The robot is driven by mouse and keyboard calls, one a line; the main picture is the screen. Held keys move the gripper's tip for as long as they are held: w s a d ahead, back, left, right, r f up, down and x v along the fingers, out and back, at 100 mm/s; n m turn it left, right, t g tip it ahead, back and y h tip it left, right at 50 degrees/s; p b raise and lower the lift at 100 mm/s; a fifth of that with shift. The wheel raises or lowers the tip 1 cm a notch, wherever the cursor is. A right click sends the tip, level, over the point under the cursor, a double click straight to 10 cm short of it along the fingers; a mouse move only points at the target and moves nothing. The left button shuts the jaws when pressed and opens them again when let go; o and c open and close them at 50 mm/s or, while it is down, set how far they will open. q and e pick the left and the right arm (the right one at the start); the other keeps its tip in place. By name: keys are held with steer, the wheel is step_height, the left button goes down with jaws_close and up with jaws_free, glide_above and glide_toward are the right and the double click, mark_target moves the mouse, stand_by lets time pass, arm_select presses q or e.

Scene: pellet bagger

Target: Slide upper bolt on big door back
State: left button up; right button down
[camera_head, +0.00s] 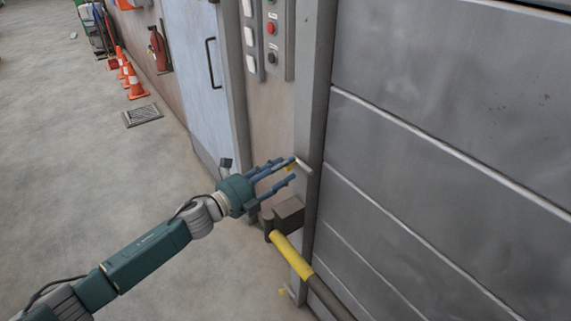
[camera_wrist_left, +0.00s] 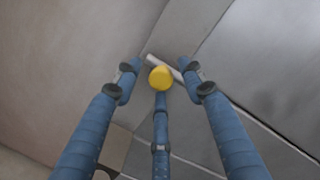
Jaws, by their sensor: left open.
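The big door (camera_head: 440,130) is the grey panelled door filling the right side of the head view. Its upper bolt (camera_head: 304,167) is a pale metal rod at the door's left frame, with a yellow knob (camera_head: 290,167). My left gripper (camera_head: 292,171) is open, its blue fingers reaching to the knob. In the left wrist view the yellow knob (camera_wrist_left: 160,78) sits between the spread fingertips, with the bolt rod (camera_wrist_left: 176,74) running behind it. I cannot tell whether any finger touches the knob. My right gripper is not in view.
A dark bracket (camera_head: 288,212) with a yellow-and-black bar (camera_head: 292,253) juts out just below my left gripper. A small yellow part (camera_head: 283,291) shows lower on the frame. A button panel (camera_head: 272,40) is above. Floor at left is open, with orange cones (camera_head: 134,84) far back.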

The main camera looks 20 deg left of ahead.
arm_select(q)
steer(key=shift+w+d, duration=0.35)
steer(key=shift+w, duration=0.2)
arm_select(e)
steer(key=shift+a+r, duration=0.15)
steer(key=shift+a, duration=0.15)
